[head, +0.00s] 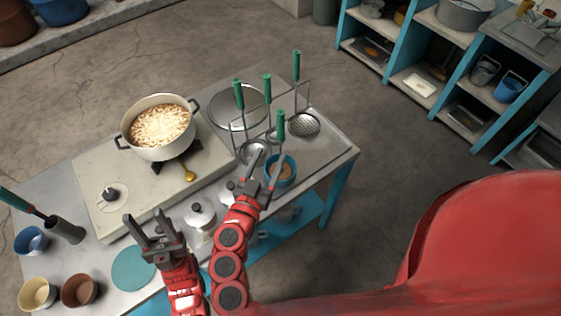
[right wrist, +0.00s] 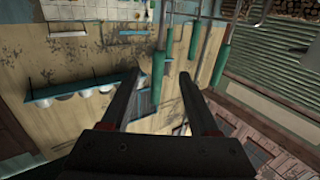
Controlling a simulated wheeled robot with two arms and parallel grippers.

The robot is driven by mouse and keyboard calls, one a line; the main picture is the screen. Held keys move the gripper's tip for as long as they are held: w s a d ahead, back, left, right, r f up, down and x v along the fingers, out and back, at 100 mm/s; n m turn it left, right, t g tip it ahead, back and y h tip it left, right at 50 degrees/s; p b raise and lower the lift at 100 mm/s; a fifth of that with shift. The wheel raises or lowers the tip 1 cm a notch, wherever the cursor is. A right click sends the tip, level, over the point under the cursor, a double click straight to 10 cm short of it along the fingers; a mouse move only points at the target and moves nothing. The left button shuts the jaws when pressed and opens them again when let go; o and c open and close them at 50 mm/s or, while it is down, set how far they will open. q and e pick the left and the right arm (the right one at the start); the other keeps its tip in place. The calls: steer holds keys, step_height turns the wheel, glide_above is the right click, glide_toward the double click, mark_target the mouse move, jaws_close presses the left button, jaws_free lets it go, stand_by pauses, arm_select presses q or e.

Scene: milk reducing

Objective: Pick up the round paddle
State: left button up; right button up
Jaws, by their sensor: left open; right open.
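Several green-handled utensils stand upright at the right end of the counter in the head view. A large round flat metal disc (head: 231,120), which looks like the round paddle, is behind the left ones; I cannot tell for sure which handle belongs to it. A perforated round tool (head: 303,125) is to its right. My right gripper (head: 262,172) is open, just in front of the utensils. In the right wrist view its open jaws (right wrist: 159,76) have a green handle (right wrist: 158,72) beyond and between the tips; contact is not visible. My left gripper (head: 152,228) is open over the counter's front, apart from the utensils.
A pot of pale food (head: 158,127) sits on the stove (head: 105,165). A moka pot (head: 199,214) and a blue bowl (head: 283,168) are near my right arm. Cups and a teal disc (head: 133,270) are at front left. Shelves (head: 425,50) stand at upper right.

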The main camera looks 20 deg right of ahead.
mark_target(279, 138)
steer(key=p+x, duration=0.1)
steer(key=x, duration=0.5)
steer(key=shift+d, duration=0.1)
steer(key=p+x, duration=0.2)
steer(key=x, duration=0.3)
steer(key=shift+r, duration=0.2)
steer(key=shift+w+d+f, duration=0.1)
steer(key=shift+w+d, duration=0.05)
steer(key=shift+w, duration=0.05)
steer(key=shift+c, duration=0.4)
jaws_close()
